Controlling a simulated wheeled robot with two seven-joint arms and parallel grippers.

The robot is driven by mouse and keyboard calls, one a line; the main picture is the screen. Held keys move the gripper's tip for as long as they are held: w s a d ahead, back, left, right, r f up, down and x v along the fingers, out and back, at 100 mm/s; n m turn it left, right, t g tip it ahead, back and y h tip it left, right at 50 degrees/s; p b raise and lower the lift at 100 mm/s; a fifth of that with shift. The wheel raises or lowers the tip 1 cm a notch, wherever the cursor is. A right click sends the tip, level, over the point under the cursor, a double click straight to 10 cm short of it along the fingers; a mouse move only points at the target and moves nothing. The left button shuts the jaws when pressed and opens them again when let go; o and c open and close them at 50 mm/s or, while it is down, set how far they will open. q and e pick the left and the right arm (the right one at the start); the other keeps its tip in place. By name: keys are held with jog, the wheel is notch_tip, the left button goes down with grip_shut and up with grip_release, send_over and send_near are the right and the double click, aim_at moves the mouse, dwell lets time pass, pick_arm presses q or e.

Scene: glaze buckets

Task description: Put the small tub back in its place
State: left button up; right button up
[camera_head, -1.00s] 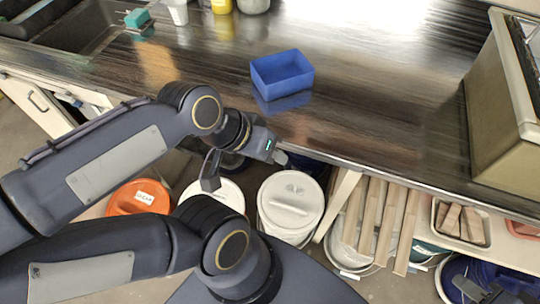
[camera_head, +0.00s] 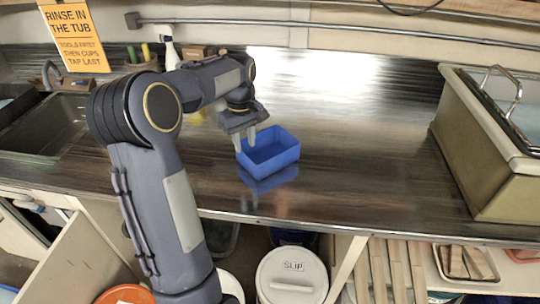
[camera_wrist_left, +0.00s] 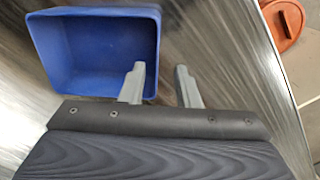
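The small tub (camera_head: 270,158) is a blue, open, rectangular box, upright on the dark worktop in the head view. It looks empty. My left gripper (camera_head: 245,141) is over its left end, with one finger inside the rim and the other outside. In the left wrist view the tub (camera_wrist_left: 95,55) fills the upper left. The fingers of my left gripper (camera_wrist_left: 162,85) stand apart there, on either side of one wall, with a visible gap. Whether they touch the wall cannot be told. My right gripper is in neither view.
A yellow "rinse in the tub" sign (camera_head: 75,37) hangs above a sink (camera_head: 45,130) at left. A spray bottle (camera_head: 168,50) stands at the back. A large box-shaped unit (camera_head: 490,150) stands at right. A white "SLIP" bucket (camera_head: 292,277) is below. The worktop right of the tub is clear.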

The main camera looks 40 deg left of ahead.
aim_at(245, 154)
pick_arm(q)
jog(key=shift+w+a+f, duration=0.3)
jog(key=shift+a+f, duration=0.05)
jog(key=shift+f, duration=0.35)
notch_tip(245, 154, down, 7)
jog(key=shift+w+a+p, duration=0.1)
jog(key=shift+p, duration=0.5)
jog(key=shift+c, duration=0.4)
grip_shut()
